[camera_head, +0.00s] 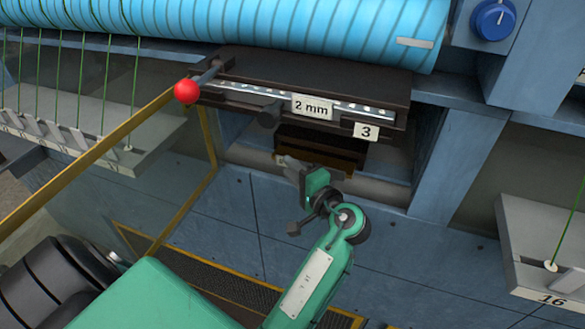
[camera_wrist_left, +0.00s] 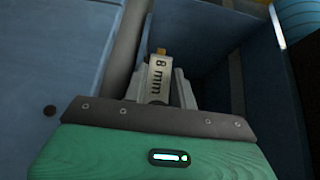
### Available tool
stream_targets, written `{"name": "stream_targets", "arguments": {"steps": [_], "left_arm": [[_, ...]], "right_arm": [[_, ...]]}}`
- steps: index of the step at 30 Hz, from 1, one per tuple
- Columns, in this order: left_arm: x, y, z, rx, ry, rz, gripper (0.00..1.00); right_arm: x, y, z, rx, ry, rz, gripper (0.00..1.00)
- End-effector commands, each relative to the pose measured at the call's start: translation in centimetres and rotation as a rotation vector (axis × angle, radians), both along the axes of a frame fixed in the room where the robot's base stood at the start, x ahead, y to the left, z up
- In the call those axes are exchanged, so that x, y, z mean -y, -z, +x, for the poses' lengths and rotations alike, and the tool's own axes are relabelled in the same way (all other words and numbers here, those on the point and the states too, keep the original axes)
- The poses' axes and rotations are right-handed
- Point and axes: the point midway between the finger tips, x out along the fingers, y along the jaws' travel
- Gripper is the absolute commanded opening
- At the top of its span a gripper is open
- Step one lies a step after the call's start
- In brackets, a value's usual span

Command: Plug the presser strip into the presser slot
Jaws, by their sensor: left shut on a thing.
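My left gripper (camera_head: 292,165) is in front of the dark recess under the machine's dark housing (camera_head: 310,75). In the left wrist view the gripper (camera_wrist_left: 158,88) is shut on a pale piece labelled "8 mm" (camera_wrist_left: 156,75), with a small orange-brown tip beyond it. I cannot tell whether this piece is the presser strip. A metal strip labelled "2 mm" (camera_head: 312,107) sits along the housing's front, above the gripper. A brown slotted part (camera_head: 320,148) lies in the recess, just behind the gripper. I cannot tell for sure which opening is the presser slot. My right gripper is not in view.
A lever with a red ball knob (camera_head: 187,90) sticks out at the housing's left. A large blue roller (camera_head: 270,25) runs above. A blue upright (camera_head: 448,160) bounds the recess on the right. A yellow-edged clear panel (camera_head: 150,170) stands at the left.

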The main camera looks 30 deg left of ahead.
Motion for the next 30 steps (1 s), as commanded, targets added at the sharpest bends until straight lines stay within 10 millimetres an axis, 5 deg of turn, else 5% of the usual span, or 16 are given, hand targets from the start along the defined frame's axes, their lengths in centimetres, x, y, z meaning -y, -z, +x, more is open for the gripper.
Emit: {"name": "stream_targets", "arguments": {"steps": [30], "left_arm": [[-0.17,-0.01,0.99,0.003,0.000,0.000,0.00]], "right_arm": [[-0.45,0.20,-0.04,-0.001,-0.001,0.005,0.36]]}}
